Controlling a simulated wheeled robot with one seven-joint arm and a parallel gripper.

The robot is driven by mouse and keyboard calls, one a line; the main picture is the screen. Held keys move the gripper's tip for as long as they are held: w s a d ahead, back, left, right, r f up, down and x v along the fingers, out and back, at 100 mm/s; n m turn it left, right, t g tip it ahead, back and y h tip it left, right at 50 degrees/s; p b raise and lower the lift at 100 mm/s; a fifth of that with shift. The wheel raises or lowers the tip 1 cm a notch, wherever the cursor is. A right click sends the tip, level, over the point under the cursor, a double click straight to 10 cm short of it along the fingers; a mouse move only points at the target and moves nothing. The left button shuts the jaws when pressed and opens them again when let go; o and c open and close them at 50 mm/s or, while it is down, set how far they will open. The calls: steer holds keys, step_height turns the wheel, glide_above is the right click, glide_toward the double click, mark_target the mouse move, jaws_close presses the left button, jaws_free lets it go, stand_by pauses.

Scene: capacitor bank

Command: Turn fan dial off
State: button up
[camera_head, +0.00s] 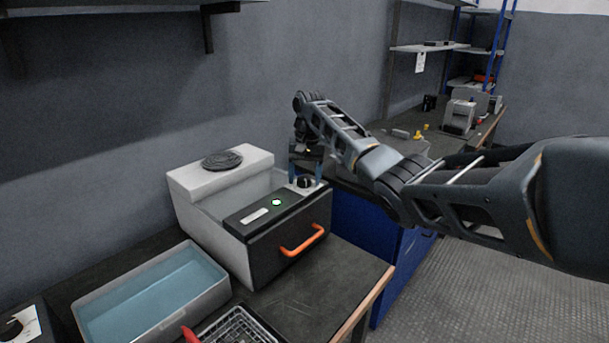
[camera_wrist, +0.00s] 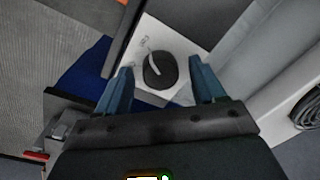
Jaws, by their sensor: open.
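The fan dial (camera_wrist: 160,70) is a round black knob with a pale pointer line, on a white plate (camera_wrist: 150,40) with small print. It also shows in the head view (camera_head: 304,181) at the right end of the grey and black machine (camera_head: 262,232). My gripper (camera_wrist: 163,84) is open, with one blue finger on each side of the dial in the wrist view. The fingers look apart from the dial; their height above it is hard to tell. In the head view my gripper (camera_head: 306,174) points down over the dial.
A tray of blue liquid (camera_head: 152,297) and a wire basket (camera_head: 238,328) stand in front. A second bench (camera_head: 380,131) with small parts lies behind my arm.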

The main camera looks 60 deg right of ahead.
steer(key=shift+c, duration=0.2)
steer(key=c, duration=1)
steer(key=shift+r+n, duration=0.1)
steer(key=shift+n, duration=0.2)
steer(key=shift+n+p, duration=0.85)
steer(key=shift+n, duration=0.15)
steer(key=n+p, duration=0.1)
steer(key=n, duration=0.2)
steer(key=shift+w, duration=0.1)
steer(key=n+p, duration=0.1)
steer(key=n, duration=0.5)
steer(key=shift+d+g, duration=0.1)
steer(key=shift+g, duration=0.3)
steer(key=shift+n, duration=0.3)
